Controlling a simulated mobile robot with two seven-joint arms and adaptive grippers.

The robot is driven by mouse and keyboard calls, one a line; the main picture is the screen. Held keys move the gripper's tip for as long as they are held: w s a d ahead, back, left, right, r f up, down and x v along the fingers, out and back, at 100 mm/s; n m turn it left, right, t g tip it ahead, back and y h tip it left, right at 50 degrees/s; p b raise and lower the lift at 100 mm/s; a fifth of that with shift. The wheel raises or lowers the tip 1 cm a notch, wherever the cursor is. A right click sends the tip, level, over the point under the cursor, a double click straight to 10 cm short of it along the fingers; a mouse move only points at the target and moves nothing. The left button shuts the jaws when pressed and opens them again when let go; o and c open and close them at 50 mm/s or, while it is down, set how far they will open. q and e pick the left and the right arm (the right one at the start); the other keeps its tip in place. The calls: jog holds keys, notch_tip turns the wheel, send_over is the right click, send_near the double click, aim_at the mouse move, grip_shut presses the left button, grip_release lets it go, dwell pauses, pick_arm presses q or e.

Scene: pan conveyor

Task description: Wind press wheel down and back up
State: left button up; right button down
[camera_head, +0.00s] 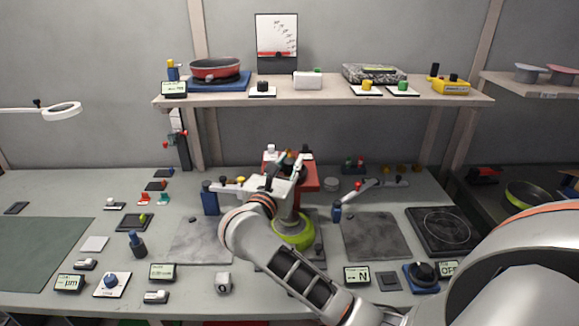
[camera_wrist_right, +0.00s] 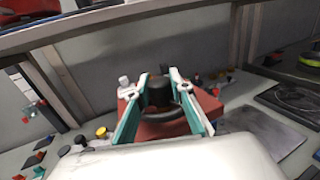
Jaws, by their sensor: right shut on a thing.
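The press has a red head (camera_head: 308,177) at the middle back of the bench. A yellow-green pan (camera_head: 292,232) sits under it, partly hidden by my right arm. The dark press wheel is on top of the head, mostly hidden in the head view. In the right wrist view, the red head (camera_wrist_right: 160,129) shows below a black upright handle (camera_wrist_right: 158,93) of the wheel. My right gripper (camera_head: 292,164) is over the press head. In the wrist view its teal fingers (camera_wrist_right: 160,92) stand on either side of the black handle, shut on it. My left gripper is not in view.
Grey plates lie left (camera_head: 195,240) and right (camera_head: 371,236) of the press. A shelf (camera_head: 330,97) with a red pan (camera_head: 215,68) and several devices spans behind. Small dials and displays line the front. A hotplate (camera_head: 443,231) stands at the right.

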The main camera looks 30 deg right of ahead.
jog(key=shift+a+f+m+g+h+b, duration=0.15)
jog(key=shift+m+g+h+b, duration=0.4)
jog(key=shift+m+g+h, duration=0.35)
jog(key=shift+w+m+g+b, duration=0.1)
jog(key=shift+m+g+b, duration=0.25)
jog(key=shift+g, duration=0.35)
jog(key=shift+m+g+h+b, duration=0.5)
jog(key=shift+m+g, duration=0.05)
jog(key=shift+g, duration=0.25)
jog(key=shift+r+m+g+b, duration=0.2)
jog(key=shift+m+g+b, duration=0.35)
jog(key=shift+g, duration=0.35)
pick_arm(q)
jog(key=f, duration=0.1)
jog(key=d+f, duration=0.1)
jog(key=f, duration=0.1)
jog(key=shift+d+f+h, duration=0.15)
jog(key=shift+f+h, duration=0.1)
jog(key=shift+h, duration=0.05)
pick_arm(e)
jog(key=shift+h, duration=0.3)
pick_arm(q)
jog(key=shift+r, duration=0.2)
pick_arm(e)
jog(key=shift+d+r, duration=0.1)
jog(key=shift+d, duration=0.1)
jog(key=c, duration=1.7)
grip_release()
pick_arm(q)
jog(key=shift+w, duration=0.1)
